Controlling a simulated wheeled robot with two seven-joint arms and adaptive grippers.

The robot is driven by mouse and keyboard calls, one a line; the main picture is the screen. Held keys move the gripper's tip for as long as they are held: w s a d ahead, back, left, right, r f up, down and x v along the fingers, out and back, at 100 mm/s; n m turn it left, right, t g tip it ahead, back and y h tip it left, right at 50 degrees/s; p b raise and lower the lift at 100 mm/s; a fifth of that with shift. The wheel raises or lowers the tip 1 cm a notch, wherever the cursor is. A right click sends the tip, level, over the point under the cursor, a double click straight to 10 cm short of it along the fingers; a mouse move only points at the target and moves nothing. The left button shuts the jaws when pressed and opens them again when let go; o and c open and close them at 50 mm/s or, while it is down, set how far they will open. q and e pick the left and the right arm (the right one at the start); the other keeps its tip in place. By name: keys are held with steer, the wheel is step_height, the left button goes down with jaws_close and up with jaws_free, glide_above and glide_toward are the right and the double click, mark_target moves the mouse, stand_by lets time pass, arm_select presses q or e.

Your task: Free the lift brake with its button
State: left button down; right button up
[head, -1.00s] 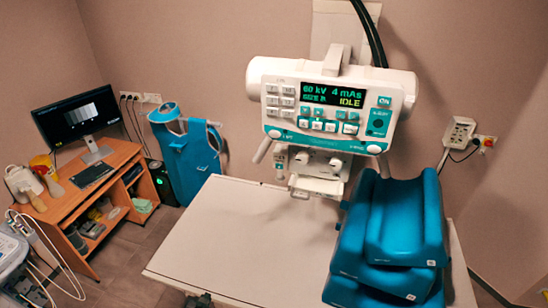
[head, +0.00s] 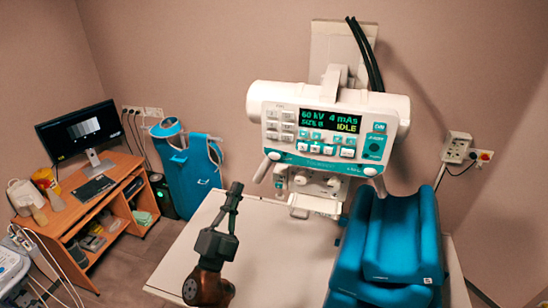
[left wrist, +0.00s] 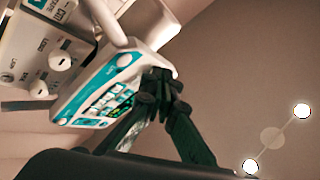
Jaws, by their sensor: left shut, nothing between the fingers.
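The x-ray tube head (head: 325,135) hangs over the table, with a display reading 60 kV, 4 mAs, IDLE. On its lower teal strip, a round white button (head: 274,155) sits at the left corner, beside a small label that seems to read LIFT. This white button (left wrist: 125,60) also shows in the left wrist view, left of my fingertips. My left gripper (head: 236,187) points up, its fingers together and empty, below and left of the button and apart from it. Its fingertips (left wrist: 163,80) overlap the panel's edge in the left wrist view. My right gripper is out of view.
A second round button (head: 370,171) is at the strip's right corner. Handles stick out under the panel. Blue cushions (head: 390,245) are stacked on the right of the pale table (head: 285,255). A desk with a monitor (head: 78,130) and a blue apron (head: 190,165) stand at the left.

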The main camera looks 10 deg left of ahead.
mark_target(274, 157)
arm_select(q)
steer(key=s+d+r+m+g+h, duration=0.1)
steer(key=d+r+m+h, duration=0.2)
steer(key=d+m+h, duration=0.4)
steer(key=shift+r, duration=0.4)
steer(key=w+b, duration=0.3)
steer(key=w, duration=0.5)
steer(key=shift+w, duration=0.35)
steer(key=shift+d, duration=0.1)
steer(key=shift+w, duration=0.1)
stand_by(0.6)
steer(key=shift+w, duration=0.35)
